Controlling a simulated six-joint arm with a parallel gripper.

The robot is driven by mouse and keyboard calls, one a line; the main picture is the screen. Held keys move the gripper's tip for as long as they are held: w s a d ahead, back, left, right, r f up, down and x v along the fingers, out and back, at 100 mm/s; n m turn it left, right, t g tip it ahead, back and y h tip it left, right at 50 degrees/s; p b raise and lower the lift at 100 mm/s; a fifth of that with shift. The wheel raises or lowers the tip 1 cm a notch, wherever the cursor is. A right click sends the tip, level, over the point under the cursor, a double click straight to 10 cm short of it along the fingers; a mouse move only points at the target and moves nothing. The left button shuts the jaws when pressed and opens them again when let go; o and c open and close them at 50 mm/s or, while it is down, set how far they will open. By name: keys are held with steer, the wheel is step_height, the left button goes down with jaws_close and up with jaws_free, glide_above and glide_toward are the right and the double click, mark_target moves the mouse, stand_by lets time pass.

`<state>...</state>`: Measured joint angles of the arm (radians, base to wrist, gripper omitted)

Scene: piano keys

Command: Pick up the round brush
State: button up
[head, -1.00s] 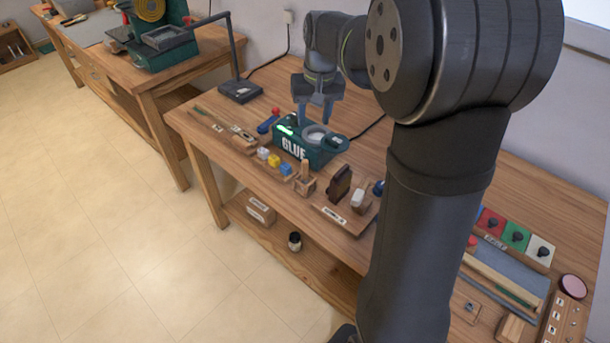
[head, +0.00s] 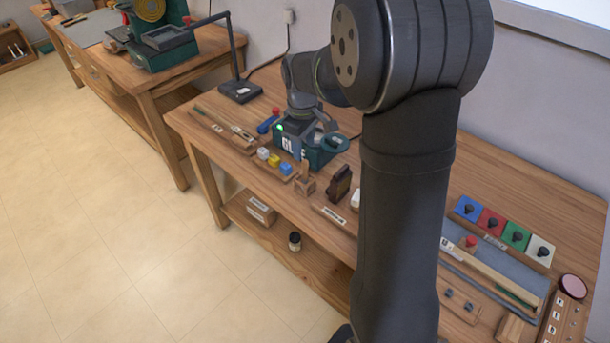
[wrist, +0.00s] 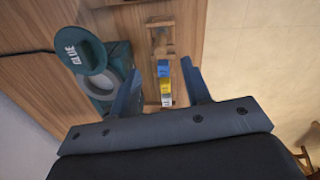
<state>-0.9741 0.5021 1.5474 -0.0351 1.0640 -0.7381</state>
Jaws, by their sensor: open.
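My gripper (head: 308,143) is open and empty, pointing down in front of the green glue box (head: 328,158). In the wrist view my gripper (wrist: 157,70) has its two fingers apart, with a row of small blocks visible between them. A small wooden holder (head: 305,186) with an upright light-wood piece stands just right of the blocks. The same holder (wrist: 162,36) is ahead of the fingertips in the wrist view. The upright piece may be the round brush, but no bristles can be made out. My gripper touches nothing that I can see.
The blue block (wrist: 163,68) and yellow block (wrist: 166,86) sit close between the fingers' lines of sight. The glue box's round lid (wrist: 82,50) is left of the fingers. A dark upright block (head: 339,184) stands right of the holder. The table's front edge is near.

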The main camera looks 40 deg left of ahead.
mark_target(305, 161)
steer(key=f, duration=0.8)
steer(key=shift+w+d+f, duration=0.1)
steer(key=shift+w, duration=0.1)
jaws_close()
